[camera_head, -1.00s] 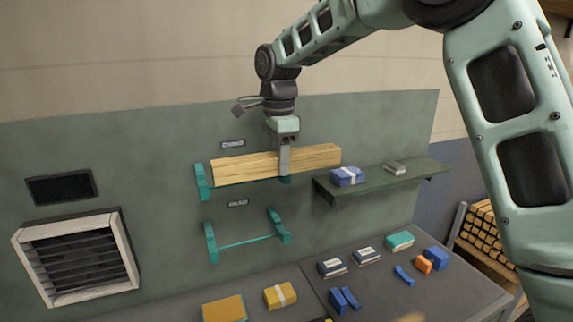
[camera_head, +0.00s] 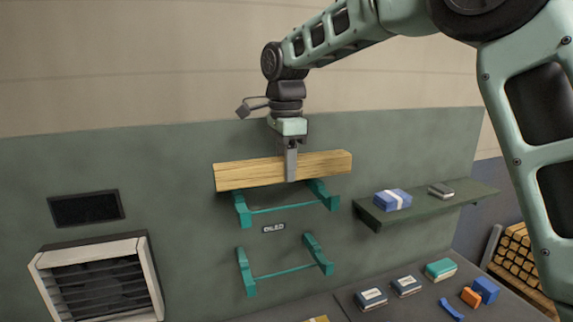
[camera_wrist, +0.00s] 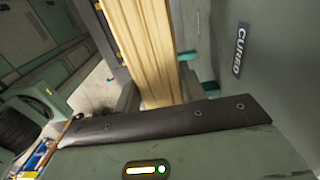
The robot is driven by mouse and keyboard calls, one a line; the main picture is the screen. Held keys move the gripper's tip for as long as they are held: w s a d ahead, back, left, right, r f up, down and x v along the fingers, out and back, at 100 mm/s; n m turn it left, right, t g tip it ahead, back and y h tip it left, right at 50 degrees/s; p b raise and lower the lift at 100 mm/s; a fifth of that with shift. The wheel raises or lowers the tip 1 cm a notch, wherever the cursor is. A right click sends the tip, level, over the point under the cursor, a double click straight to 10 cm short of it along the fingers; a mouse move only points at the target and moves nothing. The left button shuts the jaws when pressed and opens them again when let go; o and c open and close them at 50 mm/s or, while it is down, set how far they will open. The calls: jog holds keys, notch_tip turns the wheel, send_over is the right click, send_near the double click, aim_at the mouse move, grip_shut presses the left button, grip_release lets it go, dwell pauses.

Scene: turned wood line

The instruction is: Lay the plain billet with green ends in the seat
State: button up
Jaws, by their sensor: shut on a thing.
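A long plain wooden billet (camera_head: 245,174) hangs level in front of the wall panel. My gripper (camera_head: 291,172) is shut on it near its middle. Its end colours cannot be made out. In the wrist view the billet (camera_wrist: 150,45) runs away between my fingers. A similar lower teal seat (camera_head: 286,272) is empty.
A "CURED" label (camera_wrist: 239,49) shows in the wrist view. Another small label (camera_head: 274,228) sits between the seats. A green shelf (camera_head: 425,210) at the right holds a blue box (camera_head: 392,200). A vent (camera_head: 98,280) is at the left. Boxes stand on the bench below.

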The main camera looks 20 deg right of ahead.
aim_at(262, 167)
jog(key=shift+f+b, duration=1.6)
jog(key=shift+f, duration=0.85)
jog(key=o, duration=1.3)
jog(key=shift+o, duration=0.2)
notch_tip(262, 167, up, 18)
jog(key=b, duration=0.1)
jog(key=shift+f, duration=0.25)
